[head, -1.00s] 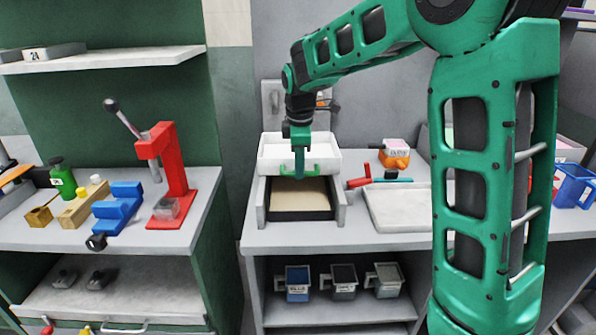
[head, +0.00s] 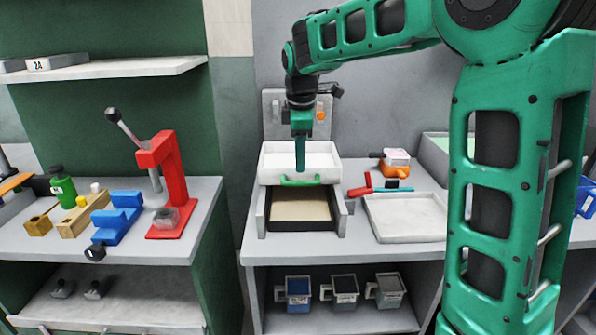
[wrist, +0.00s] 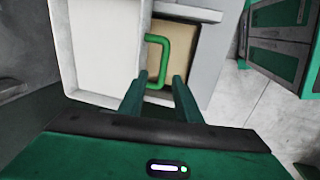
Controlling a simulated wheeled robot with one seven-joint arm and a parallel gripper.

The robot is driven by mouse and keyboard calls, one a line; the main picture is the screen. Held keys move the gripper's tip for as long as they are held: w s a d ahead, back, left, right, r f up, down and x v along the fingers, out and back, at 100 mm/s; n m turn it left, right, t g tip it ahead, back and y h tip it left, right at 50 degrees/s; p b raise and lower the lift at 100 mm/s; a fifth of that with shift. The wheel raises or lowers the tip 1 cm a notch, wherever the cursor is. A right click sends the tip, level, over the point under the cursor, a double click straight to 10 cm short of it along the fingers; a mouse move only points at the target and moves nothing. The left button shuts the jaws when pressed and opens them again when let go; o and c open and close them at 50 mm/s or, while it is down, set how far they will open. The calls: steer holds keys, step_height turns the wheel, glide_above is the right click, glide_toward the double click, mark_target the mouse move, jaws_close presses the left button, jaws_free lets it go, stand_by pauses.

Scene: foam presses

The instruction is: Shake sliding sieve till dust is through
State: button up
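The sliding sieve (head: 328,162) is a white tray with a green handle (head: 300,181), at the back of a grey frame (head: 342,211). Its inside looks white and bare in the head view and the wrist view (wrist: 103,45). In front of and below it, a black-rimmed tray (head: 300,225) holds an even layer of tan dust (head: 300,208). My gripper (head: 300,168) points down just above the handle. In the wrist view, my gripper's fingers (wrist: 158,80) are spread, with the near end of the handle (wrist: 166,60) showing beyond and between them. Contact with it cannot be told.
A shallow pale tray (head: 405,217) and a red-handled tool (head: 361,186) lie right of the frame. An orange-and-white device (head: 395,161) is behind. Several labelled cups (head: 343,290) stand below. A red press (head: 167,180) is on the left bench.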

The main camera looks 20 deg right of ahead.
steer(key=shift+s+a+r, duration=0.1)
steer(key=shift+s+r, duration=0.05)
steer(key=shift+r, duration=0.9)
steer(key=shift+s+r, duration=0.15)
steer(key=shift+r, duration=0.85)
steer(key=s+d+f+m+g, duration=0.1)
steer(key=s+d+f+m, duration=0.3)
steer(key=s, duration=0.5)
steer(key=s+d+f+m, duration=0.1)
steer(key=s+d+m, duration=0.5)
steer(key=s, duration=0.2)
steer(key=s+d+f+m+g, duration=0.1)
steer(key=s+d+f+m, duration=0.25)
steer(key=s+d, duration=0.4)
steer(key=s+a+f+m, duration=0.1)
steer(key=s+f+m, duration=0.1)
steer(key=s, duration=0.4)
steer(key=s+a+f+m, duration=0.1)
steer(key=s+f+m, duration=0.2)
steer(key=s+m, duration=0.2)
steer(key=shift+s+f+y, duration=0.3)
steer(key=shift+s+y, duration=0.1)
steer(key=shift+s, duration=0.6)
steer(key=shift+w, duration=0.15)
